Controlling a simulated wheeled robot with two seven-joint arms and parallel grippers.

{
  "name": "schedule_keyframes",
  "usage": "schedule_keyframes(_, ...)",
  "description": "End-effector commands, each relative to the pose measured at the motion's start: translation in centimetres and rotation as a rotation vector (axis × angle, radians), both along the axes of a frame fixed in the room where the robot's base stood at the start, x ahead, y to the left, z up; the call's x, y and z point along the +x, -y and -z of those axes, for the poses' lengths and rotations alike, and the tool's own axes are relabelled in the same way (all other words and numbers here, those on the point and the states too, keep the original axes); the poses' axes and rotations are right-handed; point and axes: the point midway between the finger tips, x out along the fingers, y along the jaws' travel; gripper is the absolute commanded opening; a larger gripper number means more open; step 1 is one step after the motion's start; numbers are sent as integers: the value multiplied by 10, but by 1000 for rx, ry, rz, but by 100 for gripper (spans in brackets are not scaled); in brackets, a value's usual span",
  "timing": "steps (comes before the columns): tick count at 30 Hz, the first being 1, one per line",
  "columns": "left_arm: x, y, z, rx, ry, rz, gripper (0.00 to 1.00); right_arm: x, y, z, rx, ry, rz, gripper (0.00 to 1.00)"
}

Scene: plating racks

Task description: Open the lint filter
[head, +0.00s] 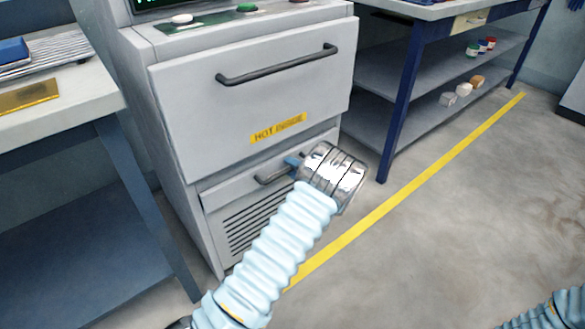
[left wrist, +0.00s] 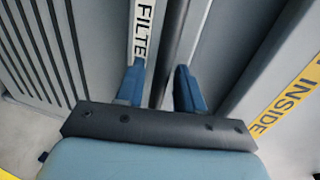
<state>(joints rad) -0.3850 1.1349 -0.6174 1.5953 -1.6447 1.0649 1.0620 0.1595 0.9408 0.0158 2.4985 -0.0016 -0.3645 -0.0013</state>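In the left wrist view, the handle (left wrist: 186,38) passes between the two blue fingers of my left gripper (left wrist: 160,68). The fingers are apart, with gaps beside the bar. A white label (left wrist: 142,30) reading "FILTE" lies beside the handle. My right gripper is out of view.
The large door (head: 250,95) above has its own dark handle (head: 278,66) and a yellow hot warning label (head: 278,128). A bench (head: 70,90) stands close on the left, a blue-legged shelf rack (head: 402,100) on the right. The floor in front is clear, with a yellow line (head: 420,185).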

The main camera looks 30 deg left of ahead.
Motion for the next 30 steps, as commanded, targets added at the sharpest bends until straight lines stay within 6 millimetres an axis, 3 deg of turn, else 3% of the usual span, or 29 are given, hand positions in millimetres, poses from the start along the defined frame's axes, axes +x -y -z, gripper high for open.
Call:
schedule_keyframes(8, 1, -2, 0, 0, 0, 0, 37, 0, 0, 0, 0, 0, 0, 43)
schedule_keyframes(15, 1, -1, 0, 0, 0, 0, 0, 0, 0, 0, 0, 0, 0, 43)
schedule_keyframes(25, 0, 0, 1, 0, 0, 0, 0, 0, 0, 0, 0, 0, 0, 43)
schedule_keyframes(30, -5, 13, 2, 0, 0, 2, 0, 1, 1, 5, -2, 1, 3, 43)
